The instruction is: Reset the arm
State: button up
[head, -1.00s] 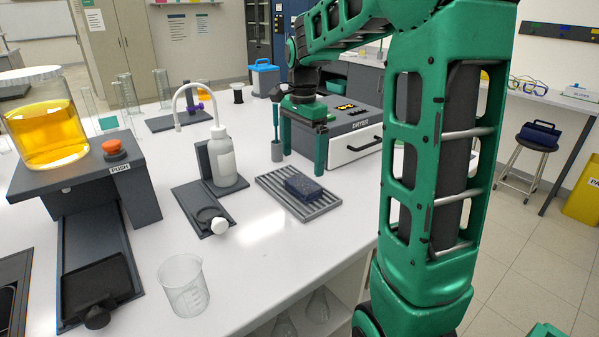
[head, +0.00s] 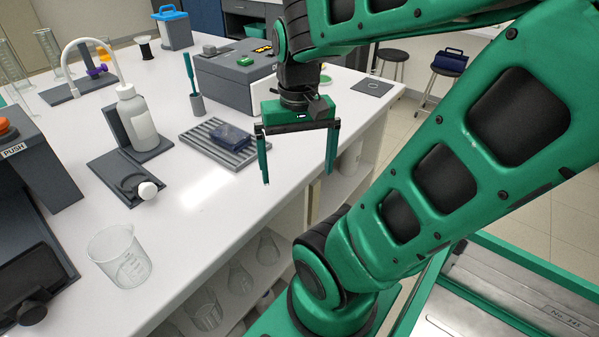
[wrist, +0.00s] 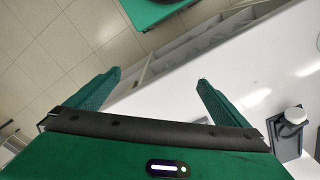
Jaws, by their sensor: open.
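My gripper (head: 298,180) is open and empty, with its two green fingers spread and pointing down. In the head view it hangs near the front edge of the white bench, to the right of the grey ribbed rack. In the wrist view my gripper (wrist: 158,85) has nothing between its fingers; the bench edge, open shelves and floor show beyond. My green arm reaches in from the right of the head view and bends above the gripper.
The rack (head: 245,158) holds a dark blue block (head: 230,137). The dryer (head: 232,82) stands behind my gripper. A wash bottle (head: 138,120), beaker (head: 119,257) and push-button stand (head: 45,165) are to the left. Glass flasks (head: 240,278) sit on the shelf below.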

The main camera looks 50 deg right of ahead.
jog(key=shift+s+a+f+n, duration=0.1)
jog(key=shift+s+f+n, duration=0.2)
jog(key=shift+s, duration=0.3)
jog(key=shift+s+a+f+n, duration=0.1)
jog(key=shift+s+f+n, duration=0.1)
jog(key=shift+s+f, duration=0.3)
jog(key=shift+r, duration=0.1)
dwell(0.4)
